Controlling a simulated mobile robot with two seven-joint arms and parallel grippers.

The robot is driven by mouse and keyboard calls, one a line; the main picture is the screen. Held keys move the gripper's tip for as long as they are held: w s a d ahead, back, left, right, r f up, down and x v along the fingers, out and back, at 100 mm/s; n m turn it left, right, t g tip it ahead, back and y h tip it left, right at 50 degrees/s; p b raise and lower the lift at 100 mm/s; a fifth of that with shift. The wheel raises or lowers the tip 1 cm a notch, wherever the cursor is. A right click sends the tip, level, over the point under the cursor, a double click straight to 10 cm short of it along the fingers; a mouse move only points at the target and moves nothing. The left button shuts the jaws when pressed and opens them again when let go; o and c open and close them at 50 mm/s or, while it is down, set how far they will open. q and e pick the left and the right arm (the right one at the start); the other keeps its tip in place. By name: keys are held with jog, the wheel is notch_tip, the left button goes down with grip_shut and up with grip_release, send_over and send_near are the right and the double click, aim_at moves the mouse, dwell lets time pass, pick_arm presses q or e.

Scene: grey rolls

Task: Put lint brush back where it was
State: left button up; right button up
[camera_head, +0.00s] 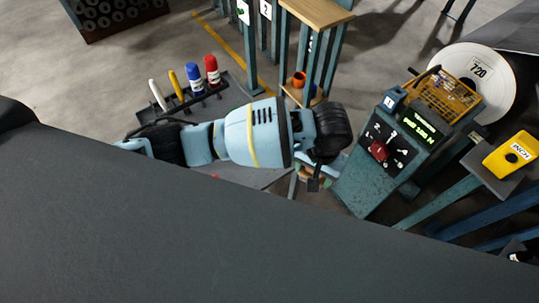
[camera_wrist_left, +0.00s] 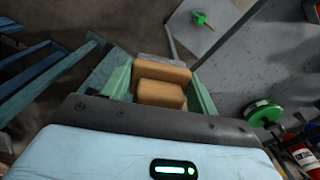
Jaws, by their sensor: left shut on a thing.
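The lint brush (camera_wrist_left: 162,73), seen as tan wooden-looking blocks with a greyish part beyond, is between the teal fingers of my left gripper (camera_wrist_left: 160,88) in the left wrist view. The fingers are shut on it. In the head view my left arm reaches in from the left, and its gripper (camera_head: 314,180) is mostly hidden under the dark wrist. A small tan bit of the brush (camera_head: 309,171) shows there, left of the control console (camera_head: 372,160). I cannot tell whether the brush touches anything below. My right gripper is not in view.
A dark rack (camera_head: 183,97) with white, yellow, blue and red marker-like items stands behind my arm. A wooden-topped stand (camera_head: 318,12) holds an orange cup (camera_head: 299,79). Right are an amber basket (camera_head: 447,93), a white roll (camera_head: 478,62) and a yellow box (camera_head: 512,154).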

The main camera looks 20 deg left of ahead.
pick_arm(q)
jog(key=shift+w+d, duration=0.5)
jog(key=shift+d, duration=0.5)
jog(key=w+a, duration=0.1)
jog(key=a, duration=0.4)
jog(key=w+a+f, duration=0.1)
jog(key=a, duration=0.4)
jog(key=w+a, duration=0.2)
jog(key=a, duration=0.3)
jog(key=shift+a+f+p, duration=0.2)
jog(key=shift+a+p, duration=0.1)
jog(key=shift+p, duration=0.1)
jog(key=shift+f, duration=1.75)
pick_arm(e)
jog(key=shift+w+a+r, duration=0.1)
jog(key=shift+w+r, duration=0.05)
pick_arm(q)
jog(key=shift+f, duration=0.15)
jog(key=o, duration=1.1)
